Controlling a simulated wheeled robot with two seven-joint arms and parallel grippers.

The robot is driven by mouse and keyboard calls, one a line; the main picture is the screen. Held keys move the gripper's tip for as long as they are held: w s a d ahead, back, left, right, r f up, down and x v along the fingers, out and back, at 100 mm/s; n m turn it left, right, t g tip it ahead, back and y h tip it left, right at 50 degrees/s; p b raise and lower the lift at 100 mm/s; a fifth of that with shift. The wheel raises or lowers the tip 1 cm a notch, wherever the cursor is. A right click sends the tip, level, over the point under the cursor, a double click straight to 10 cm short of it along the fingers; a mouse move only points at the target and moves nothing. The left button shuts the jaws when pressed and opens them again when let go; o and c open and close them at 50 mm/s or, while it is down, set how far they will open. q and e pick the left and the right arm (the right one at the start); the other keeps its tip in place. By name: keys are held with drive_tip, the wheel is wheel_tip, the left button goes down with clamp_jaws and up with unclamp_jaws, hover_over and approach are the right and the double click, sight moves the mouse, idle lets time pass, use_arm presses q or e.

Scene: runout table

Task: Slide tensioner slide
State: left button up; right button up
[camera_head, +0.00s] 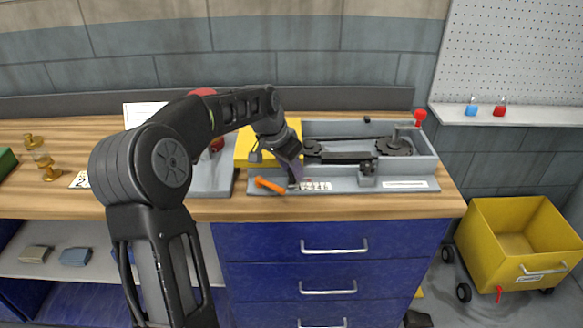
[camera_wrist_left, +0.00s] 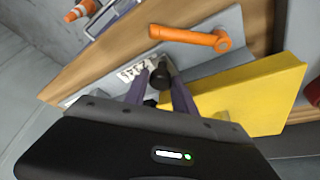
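The tensioner rig (camera_head: 408,184) is a grey tray-like frame on the wooden bench, with dark gears and a belt or bar between them. My left gripper (camera_head: 296,181) points down at its front left, beside an orange lever (camera_head: 270,186). In the left wrist view, the purple fingers of my left gripper (camera_wrist_left: 158,78) are apart, with a black knob (camera_wrist_left: 162,80) between them. Whether they press on it cannot be told. The orange lever (camera_wrist_left: 188,38) lies beyond the fingertips. Which part is the tensioner slide is not clear. My right gripper is not in view.
A yellow panel (camera_head: 252,145) stands at the rig's left and shows close to the fingers in the wrist view (camera_wrist_left: 260,95). A red knob (camera_head: 420,116) rises at the rig's right. A yellow cart (camera_head: 490,240) stands on the floor at right. Blue drawers (camera_head: 300,240) are below.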

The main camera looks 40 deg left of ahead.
use_arm(q)
clamp_jaws()
drive_tip(key=shift+w+d, duration=0.1)
idle(1.1)
